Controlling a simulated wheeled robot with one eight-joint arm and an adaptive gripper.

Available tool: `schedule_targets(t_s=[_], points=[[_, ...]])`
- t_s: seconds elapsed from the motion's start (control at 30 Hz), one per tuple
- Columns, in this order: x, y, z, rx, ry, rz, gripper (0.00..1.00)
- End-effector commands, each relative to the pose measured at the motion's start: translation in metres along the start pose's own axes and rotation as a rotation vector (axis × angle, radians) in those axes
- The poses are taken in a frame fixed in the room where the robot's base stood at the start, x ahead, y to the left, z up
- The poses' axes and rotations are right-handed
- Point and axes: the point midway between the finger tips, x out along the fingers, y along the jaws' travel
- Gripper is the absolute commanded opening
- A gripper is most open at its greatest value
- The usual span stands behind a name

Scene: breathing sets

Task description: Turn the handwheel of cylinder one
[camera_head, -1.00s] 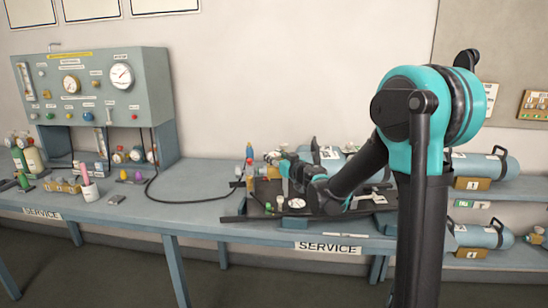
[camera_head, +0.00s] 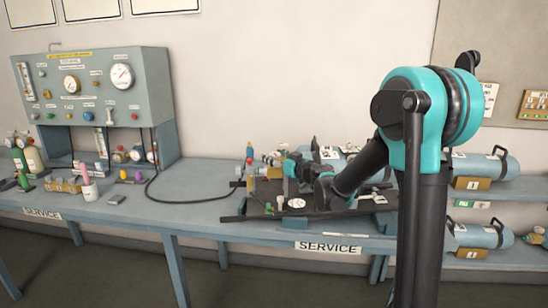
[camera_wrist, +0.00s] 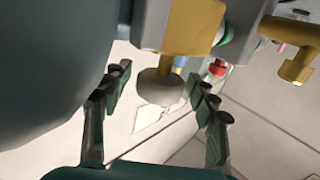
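In the wrist view, a pale rounded handwheel (camera_wrist: 158,88) sits on a yellow valve stem (camera_wrist: 190,28). My gripper (camera_wrist: 163,82) is open, with one finger on each side of the handwheel and a visible gap to each. A large dark teal rounded surface, probably a cylinder (camera_wrist: 45,70), fills the left of that view. In the head view, a blue-grey cylinder (camera_head: 326,153) lies on the bench behind my arm. My gripper (camera_head: 274,171) is at its valve end. My arm hides much of the cylinder and the contact there cannot be made out.
A grey gauge panel (camera_head: 92,88) stands at the left of the blue bench (camera_head: 185,205). A black hose (camera_head: 165,200) runs from it across the bench. A round dial (camera_head: 297,203) lies before my arm. More cylinders (camera_head: 486,165) lie on racks at right. Another yellow fitting (camera_wrist: 290,48) is close by.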

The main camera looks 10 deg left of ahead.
Motion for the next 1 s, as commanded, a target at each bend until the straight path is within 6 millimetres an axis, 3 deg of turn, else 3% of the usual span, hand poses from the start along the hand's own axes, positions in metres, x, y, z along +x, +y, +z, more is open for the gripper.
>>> schedule_targets(t_s=[0.37, 0.47, 0.8, 1.0], points=[[-0.005, 0.001, 0.0, 0.0, 0.0, 0.001, 0.62], [-0.017, 0.001, 0.0, 0.0, 0.0, 0.002, 0.62], [-0.085, 0.001, 0.0, 0.0, 0.0, 0.003, 0.62], [-0.112, 0.001, 0.0, 0.0, 0.0, 0.002, 0.62]])
